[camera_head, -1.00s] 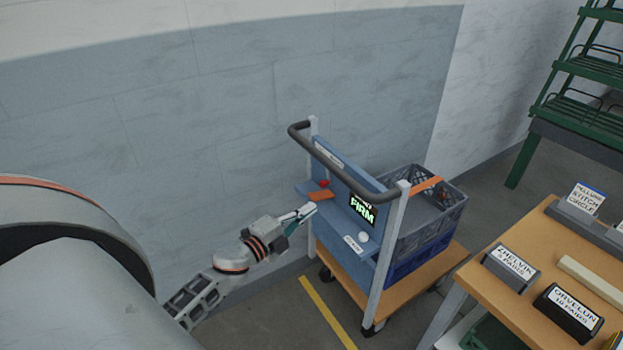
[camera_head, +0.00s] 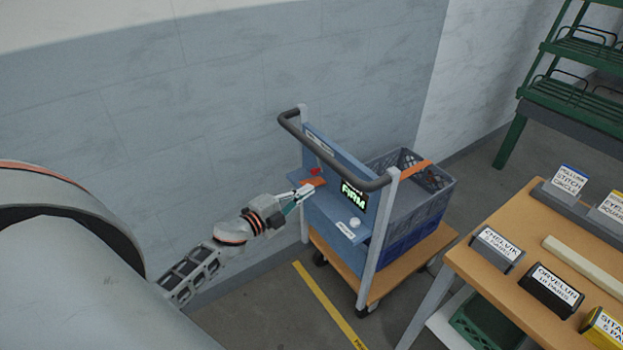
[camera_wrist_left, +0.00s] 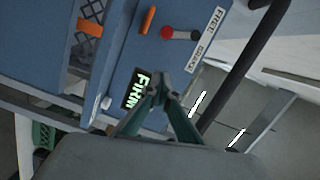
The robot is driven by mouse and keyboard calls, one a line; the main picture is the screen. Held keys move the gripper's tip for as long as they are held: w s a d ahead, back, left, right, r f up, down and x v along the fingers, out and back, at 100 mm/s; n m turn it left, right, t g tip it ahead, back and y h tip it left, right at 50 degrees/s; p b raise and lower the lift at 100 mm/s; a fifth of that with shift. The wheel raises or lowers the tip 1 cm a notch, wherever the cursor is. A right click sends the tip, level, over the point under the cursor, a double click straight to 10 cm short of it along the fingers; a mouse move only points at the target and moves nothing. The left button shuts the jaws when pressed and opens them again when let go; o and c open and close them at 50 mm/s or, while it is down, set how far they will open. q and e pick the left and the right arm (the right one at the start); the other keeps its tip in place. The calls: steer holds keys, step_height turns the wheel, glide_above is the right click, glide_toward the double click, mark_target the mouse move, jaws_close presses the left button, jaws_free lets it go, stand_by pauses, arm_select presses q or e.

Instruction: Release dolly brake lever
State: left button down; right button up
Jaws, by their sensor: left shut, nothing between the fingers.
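The dolly (camera_head: 366,228) has a blue upright panel with a dark push handle (camera_head: 335,158). A lever with a red knob (camera_head: 314,170) sits on the panel's upper left. In the wrist view the red knob (camera_wrist_left: 167,32) and its short dark rod lie beside a label with "FREE" at one end and "BRAKE" apparently at the other. My left gripper (camera_head: 305,190) is shut and empty, just below the red knob in the head view. In the wrist view its closed fingertips (camera_wrist_left: 158,92) are apart from the knob in the picture. My right gripper is out of view.
An orange piece (camera_head: 313,182) lies by the knob. A display (camera_head: 353,196) reads "FIRM", with a white knob (camera_head: 355,222) below. A grey crate (camera_head: 433,185) rides on the dolly. A table (camera_head: 530,215) with labelled blocks stands right; a wall is behind.

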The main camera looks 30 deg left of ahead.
arm_select(q)
steer(key=x, duration=0.5)
steer(key=shift+w, duration=0.1)
steer(key=a, duration=0.1)
steer(key=w+a+f+b, duration=0.1)
steer(key=shift+w+a, duration=0.25)
steer(key=shift+a, duration=0.1)
steer(key=shift+w+a, duration=0.15)
steer(key=shift+a, duration=0.15)
steer(key=shift+a+f+b, duration=0.1)
steer(key=shift+b, duration=0.2)
